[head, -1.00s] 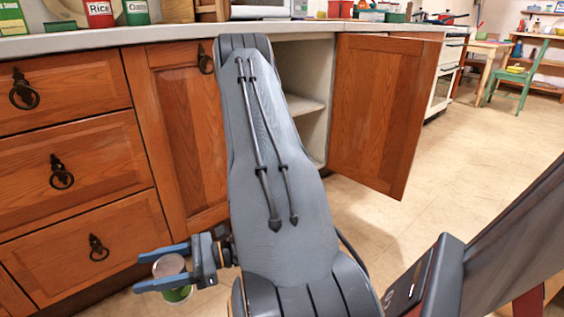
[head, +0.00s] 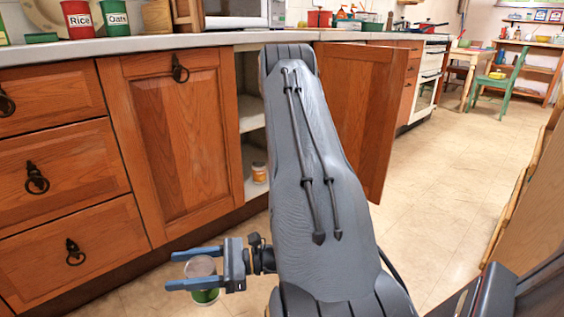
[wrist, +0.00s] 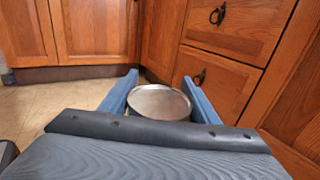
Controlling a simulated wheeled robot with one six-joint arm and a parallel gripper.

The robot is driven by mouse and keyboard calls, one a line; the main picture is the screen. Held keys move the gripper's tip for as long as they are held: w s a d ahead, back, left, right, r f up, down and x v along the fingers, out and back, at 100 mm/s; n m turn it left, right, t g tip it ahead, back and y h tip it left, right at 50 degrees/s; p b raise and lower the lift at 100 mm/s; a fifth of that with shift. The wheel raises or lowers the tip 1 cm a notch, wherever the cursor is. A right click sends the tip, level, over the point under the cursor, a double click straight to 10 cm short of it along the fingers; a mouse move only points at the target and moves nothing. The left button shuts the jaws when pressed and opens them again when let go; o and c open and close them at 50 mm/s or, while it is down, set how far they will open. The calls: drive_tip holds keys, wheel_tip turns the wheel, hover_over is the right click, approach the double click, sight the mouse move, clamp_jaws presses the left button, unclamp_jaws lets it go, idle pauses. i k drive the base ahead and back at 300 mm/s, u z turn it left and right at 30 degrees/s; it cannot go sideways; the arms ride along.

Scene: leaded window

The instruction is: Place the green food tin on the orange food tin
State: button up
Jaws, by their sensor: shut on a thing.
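The green food tin (head: 206,296) has a pale lid and is held between the blue fingers of my gripper (head: 194,269), low in front of the cabinets. In the wrist view its round metal lid (wrist: 159,101) sits between the fingers of my gripper (wrist: 160,92). The orange food tin (head: 259,173) stands upright on the bottom shelf inside the open cabinet, to the right of and beyond my gripper. The two tins are well apart. My arm covers part of the cabinet opening.
An open cabinet door (head: 358,110) stands out to the right of the opening, partly behind my arm. Closed drawers (head: 62,175) and a closed door (head: 172,145) are at left. Clear floor (head: 440,160) lies to the right. Rice (head: 79,20) and Oats (head: 115,18) canisters stand on the counter.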

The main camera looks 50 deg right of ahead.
sight(258, 164)
drive_tip(key=z, duration=0.45)
drive_tip(key=i, duration=1.4)
drive_tip(key=u, duration=0.2)
